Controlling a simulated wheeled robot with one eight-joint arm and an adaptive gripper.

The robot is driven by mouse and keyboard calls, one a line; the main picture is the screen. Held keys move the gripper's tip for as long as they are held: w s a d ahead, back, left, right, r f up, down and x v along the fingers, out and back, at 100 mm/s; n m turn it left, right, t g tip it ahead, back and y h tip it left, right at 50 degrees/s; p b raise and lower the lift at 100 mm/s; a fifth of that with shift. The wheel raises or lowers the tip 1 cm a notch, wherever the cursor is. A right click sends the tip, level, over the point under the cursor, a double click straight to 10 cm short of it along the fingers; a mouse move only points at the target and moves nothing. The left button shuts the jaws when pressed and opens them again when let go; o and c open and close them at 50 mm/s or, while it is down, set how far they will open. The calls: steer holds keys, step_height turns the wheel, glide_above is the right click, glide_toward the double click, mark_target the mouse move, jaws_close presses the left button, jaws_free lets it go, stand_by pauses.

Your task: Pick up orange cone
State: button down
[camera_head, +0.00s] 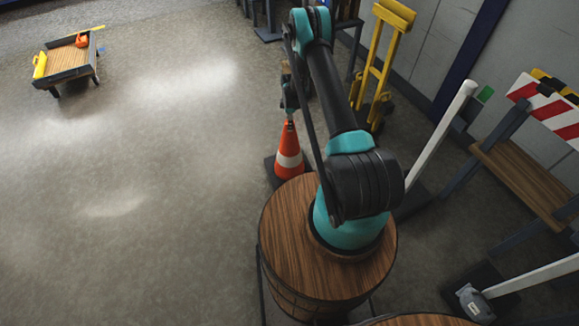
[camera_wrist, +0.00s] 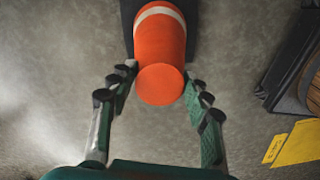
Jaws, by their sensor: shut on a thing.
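The orange cone (camera_head: 289,165) with a white band stands upright in the middle of the head view, on a dark base. My gripper (camera_head: 289,113) is above it, at its top. In the wrist view the orange cone (camera_wrist: 160,45) lies between the two green-and-black fingers of my gripper (camera_wrist: 160,72), one on each side near its narrow end. The gripper is shut on the cone. I cannot tell whether the base is touching the floor.
A yellow hand truck (camera_head: 376,65) stands behind my arm. A wooden bench (camera_head: 525,182) and a striped barrier (camera_head: 548,107) are at the right.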

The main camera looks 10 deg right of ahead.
steer(key=shift+r, duration=0.1)
step_height(320, 180, up, 20)
stand_by(0.8)
stand_by(0.3)
